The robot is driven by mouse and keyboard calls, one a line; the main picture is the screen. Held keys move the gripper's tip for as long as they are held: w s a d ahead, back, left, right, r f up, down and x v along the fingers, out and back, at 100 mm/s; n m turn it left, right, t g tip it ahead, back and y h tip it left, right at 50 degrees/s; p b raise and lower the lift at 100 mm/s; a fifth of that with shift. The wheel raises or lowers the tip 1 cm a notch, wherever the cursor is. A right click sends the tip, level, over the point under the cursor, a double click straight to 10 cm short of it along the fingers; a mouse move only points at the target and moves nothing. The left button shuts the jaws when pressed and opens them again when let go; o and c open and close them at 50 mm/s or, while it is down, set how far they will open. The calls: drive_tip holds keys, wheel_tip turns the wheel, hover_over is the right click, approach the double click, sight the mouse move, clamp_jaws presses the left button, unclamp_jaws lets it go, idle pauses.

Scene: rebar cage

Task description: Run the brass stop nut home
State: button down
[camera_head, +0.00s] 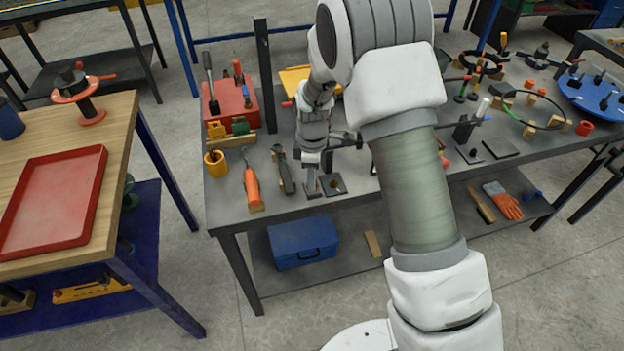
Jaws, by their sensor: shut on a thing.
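My gripper (312,174) points down over the front part of the grey workbench (262,213). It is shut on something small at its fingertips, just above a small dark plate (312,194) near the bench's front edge. The held thing is too small and too hidden by the fingers to make out. I cannot pick out the brass stop nut for certain. A second dark plate (334,186) with a small raised part lies just to the right of the gripper.
An orange-handled tool (252,188), a dark clamp-like tool (284,172) and a yellow cup (215,164) lie left of the gripper. A red box (231,105) stands behind them. My forearm hides the bench's middle. A red tray (52,198) is on the left table.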

drive_tip(key=m, duration=0.4)
drive_tip(key=shift+m, duration=0.3)
drive_tip(key=m, duration=0.5)
drive_tip(key=shift+b, duration=0.4)
drive_tip(key=m, duration=0.5)
drive_tip(key=shift+m, duration=0.4)
drive_tip(key=m, duration=0.4)
drive_tip(key=shift+r+m+p, duration=0.1)
drive_tip(key=shift+m+p, duration=0.2)
drive_tip(key=shift+p, duration=0.05)
drive_tip(key=m+p, duration=0.1)
drive_tip(key=m, duration=0.3)
drive_tip(key=shift+m, duration=0.3)
drive_tip(key=m+p, duration=0.1)
drive_tip(key=m, duration=0.3)
drive_tip(key=shift+p, duration=0.3)
drive_tip(key=m+p, duration=0.1)
drive_tip(key=m, duration=0.4)
drive_tip(key=shift+p, duration=0.4)
drive_tip(key=shift+w+m+p, duration=0.1)
drive_tip(key=shift+m+p, duration=0.6)
drive_tip(key=shift+m, duration=0.9)
